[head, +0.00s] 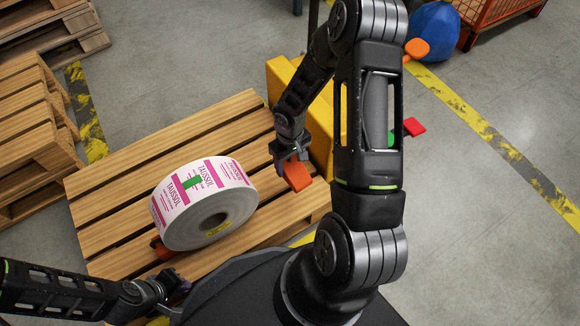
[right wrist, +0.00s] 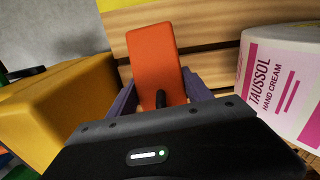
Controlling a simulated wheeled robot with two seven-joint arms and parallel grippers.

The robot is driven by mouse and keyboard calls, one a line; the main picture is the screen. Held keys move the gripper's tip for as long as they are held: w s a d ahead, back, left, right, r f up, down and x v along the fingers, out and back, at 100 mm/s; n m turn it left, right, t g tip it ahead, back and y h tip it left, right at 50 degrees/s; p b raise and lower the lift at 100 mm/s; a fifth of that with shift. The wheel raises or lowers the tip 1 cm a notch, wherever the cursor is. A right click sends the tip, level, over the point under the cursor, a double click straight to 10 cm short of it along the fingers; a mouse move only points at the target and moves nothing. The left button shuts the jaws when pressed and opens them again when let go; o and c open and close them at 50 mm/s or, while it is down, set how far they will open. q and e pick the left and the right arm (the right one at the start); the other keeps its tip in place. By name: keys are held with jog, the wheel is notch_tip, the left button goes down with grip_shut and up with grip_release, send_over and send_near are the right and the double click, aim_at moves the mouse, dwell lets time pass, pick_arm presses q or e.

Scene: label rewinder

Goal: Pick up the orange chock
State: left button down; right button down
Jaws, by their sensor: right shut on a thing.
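The orange chock (head: 296,176) is between the fingers of my right gripper (head: 291,163), over the right part of the wooden pallet. In the right wrist view the chock (right wrist: 153,62) stands up between the two purple fingers (right wrist: 158,95), which are shut on it. I cannot tell whether the chock still touches the pallet. A second orange piece (head: 163,250) shows partly beside the label roll (head: 180,200), mostly hidden. My left gripper (head: 180,289) is low at the pallet's front edge, holding nothing I can see; its opening is unclear.
The white and pink label roll lies on the pallet (head: 120,180). A yellow block (head: 283,85) stands just behind my right gripper. Orange, red (head: 414,127) and green items, a blue ball (head: 435,32) and an orange crate (head: 490,20) are at right. Stacked pallets (head: 30,110) stand left.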

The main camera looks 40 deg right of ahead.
jog(key=shift+r, duration=0.55)
jog(key=w+a+r, duration=0.3)
jog(key=w+r, duration=0.8)
jog(key=r, duration=0.2)
jog(key=w+a+r, duration=0.1)
jog(key=a+r, duration=0.5)
jog(key=r, duration=0.4)
jog(key=w+a+r, duration=0.2)
jog(key=a+r, duration=0.4)
jog(key=r, duration=0.4)
jog(key=shift+w, duration=0.2)
